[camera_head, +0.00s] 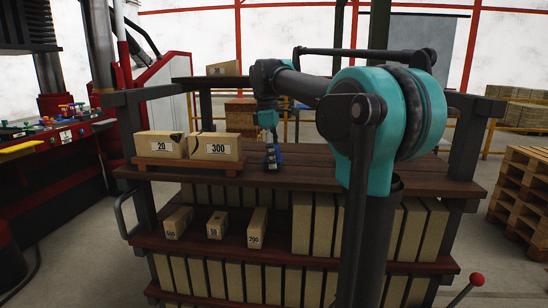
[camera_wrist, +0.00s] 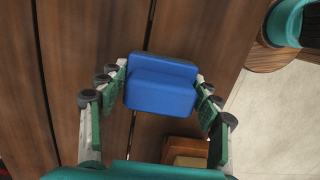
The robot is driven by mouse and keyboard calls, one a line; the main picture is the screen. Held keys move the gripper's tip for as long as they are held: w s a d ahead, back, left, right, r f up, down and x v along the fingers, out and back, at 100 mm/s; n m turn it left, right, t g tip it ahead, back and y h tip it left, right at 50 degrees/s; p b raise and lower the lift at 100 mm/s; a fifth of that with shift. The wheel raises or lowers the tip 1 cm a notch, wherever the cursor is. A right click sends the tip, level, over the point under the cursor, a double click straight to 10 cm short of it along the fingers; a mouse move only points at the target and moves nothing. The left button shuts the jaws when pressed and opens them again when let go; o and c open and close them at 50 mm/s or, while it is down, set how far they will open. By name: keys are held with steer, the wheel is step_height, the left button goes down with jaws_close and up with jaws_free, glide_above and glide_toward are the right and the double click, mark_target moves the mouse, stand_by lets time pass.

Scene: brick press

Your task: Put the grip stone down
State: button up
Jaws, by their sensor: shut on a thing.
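The grip stone (camera_wrist: 161,88) is a blue stepped block in the middle of the wrist view. My gripper (camera_wrist: 160,82) is shut on it, with one finger on its left side and one on its right. In the head view my gripper (camera_head: 272,150) points down over the dark wooden top shelf (camera_head: 310,172), right of the two labelled bricks. A little blue shows between the fingers there. I cannot tell whether the stone touches the boards or hangs just above them.
A brick marked 20 (camera_head: 160,144) and a brick marked 300 (camera_head: 215,147) lie on a small wooden stand (camera_head: 188,165) close left of my gripper. Smaller labelled bricks (camera_head: 218,225) stand on the shelf below. The top boards right of my gripper look clear.

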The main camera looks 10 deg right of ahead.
steer(key=o, duration=1.3)
steer(key=shift+o, duration=0.2)
steer(key=r, duration=0.4)
steer(key=a+r, duration=0.1)
steer(key=r, duration=0.7)
steer(key=shift+w+a, duration=0.2)
